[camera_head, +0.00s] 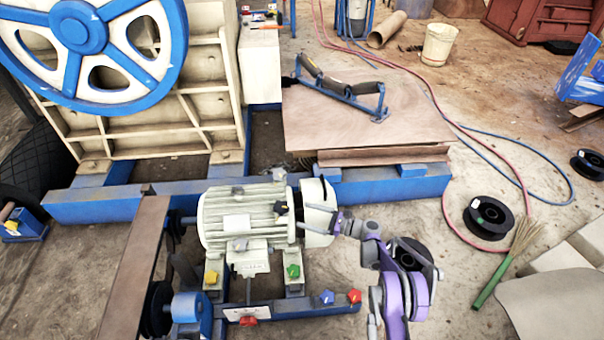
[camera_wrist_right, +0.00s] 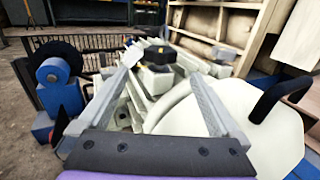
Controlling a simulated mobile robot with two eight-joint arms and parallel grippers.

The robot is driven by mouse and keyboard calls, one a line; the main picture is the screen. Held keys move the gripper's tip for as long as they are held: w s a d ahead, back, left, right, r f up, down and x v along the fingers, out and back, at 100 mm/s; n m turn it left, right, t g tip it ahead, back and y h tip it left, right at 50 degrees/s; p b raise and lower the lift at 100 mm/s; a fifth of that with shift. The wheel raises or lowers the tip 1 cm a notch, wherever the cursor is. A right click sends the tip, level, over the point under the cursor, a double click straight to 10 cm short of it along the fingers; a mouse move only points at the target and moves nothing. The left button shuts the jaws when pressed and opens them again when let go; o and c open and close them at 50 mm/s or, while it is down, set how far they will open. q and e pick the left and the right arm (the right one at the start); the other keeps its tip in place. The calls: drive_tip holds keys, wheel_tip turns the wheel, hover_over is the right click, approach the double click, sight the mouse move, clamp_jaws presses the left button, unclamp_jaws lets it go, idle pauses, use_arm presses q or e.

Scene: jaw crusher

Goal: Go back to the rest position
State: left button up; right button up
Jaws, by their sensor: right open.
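My right arm (camera_head: 405,285), purple and grey, comes in at the lower middle of the head view. Its gripper (camera_head: 322,222) is at the right end of the cream electric motor (camera_head: 240,215), by the round white end cover (camera_head: 318,205). In the right wrist view the two grey fingers of the gripper (camera_wrist_right: 163,72) are spread wide, with nothing held between them. The finned motor body (camera_wrist_right: 140,100) and the pale end cover (camera_wrist_right: 262,125) lie beyond and beside the fingers. Whether the fingers touch the cover cannot be told. My left gripper is not in view.
Coloured knobs, including a red one (camera_head: 355,296), sit around the motor's base. A belt (camera_head: 135,265) runs at its left. The blue-spoked flywheel (camera_head: 85,35) and blue frame (camera_head: 390,188) stand behind. Black spools (camera_head: 488,217), hoses and a brush (camera_head: 505,262) lie on the right floor.

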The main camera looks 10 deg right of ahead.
drive_tip(key=shift+r, duration=0.1)
drive_tip(key=s+a+r+n+g+h, duration=0.1)
drive_tip(key=s+r+n+h, duration=0.15)
drive_tip(key=r, duration=0.35)
drive_tip(key=s+a+r+n+g+h, duration=0.1)
drive_tip(key=a+r+n+h, duration=0.15)
drive_tip(key=r, duration=0.25)
drive_tip(key=s+d+r+n+g+h, duration=0.1)
drive_tip(key=s+d+r+n+h, duration=0.15)
drive_tip(key=s+r+n, duration=0.6)
drive_tip(key=s+d+n+h, duration=0.3)
drive_tip(key=s, duration=0.8)
drive_tip(key=s+d+n+h, duration=0.3)
drive_tip(key=s, duration=0.7)
drive_tip(key=s+d+n+h, duration=0.3)
drive_tip(key=s, duration=0.8)
use_arm(q)
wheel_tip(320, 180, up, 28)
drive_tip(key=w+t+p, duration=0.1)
drive_tip(key=p, duration=2.3)
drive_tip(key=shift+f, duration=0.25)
use_arm(e)
wheel_tip(320, 180, up, 27)
drive_tip(key=shift+w+d+t, duration=0.3)
drive_tip(key=shift+t, duration=0.1)
